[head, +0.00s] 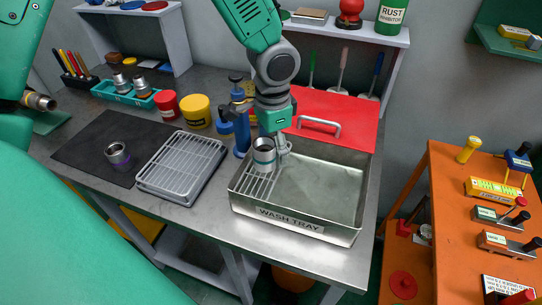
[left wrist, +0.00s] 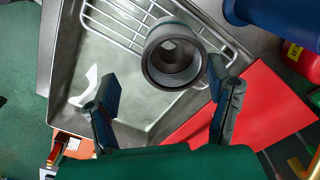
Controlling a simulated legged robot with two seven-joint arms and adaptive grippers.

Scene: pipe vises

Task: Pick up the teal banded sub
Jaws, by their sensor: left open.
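A grey metal sub (head: 264,155) stands upright on the wire rack in the left part of the wash tray (head: 335,218). My left gripper (head: 276,146) is above the tray, beside and over this sub. In the left wrist view the open end of the sub (left wrist: 170,58) faces the camera, beyond the two spread fingers (left wrist: 162,92) and closer to the right-hand one. The gripper is open and holds nothing. Another sub (head: 117,153) with a purple band stands on the black mat. My right gripper is not in view.
A wire-topped tray (head: 182,163) is to the left. Several subs sit in a teal bin (head: 128,97). An orange bench (head: 445,200) is at right.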

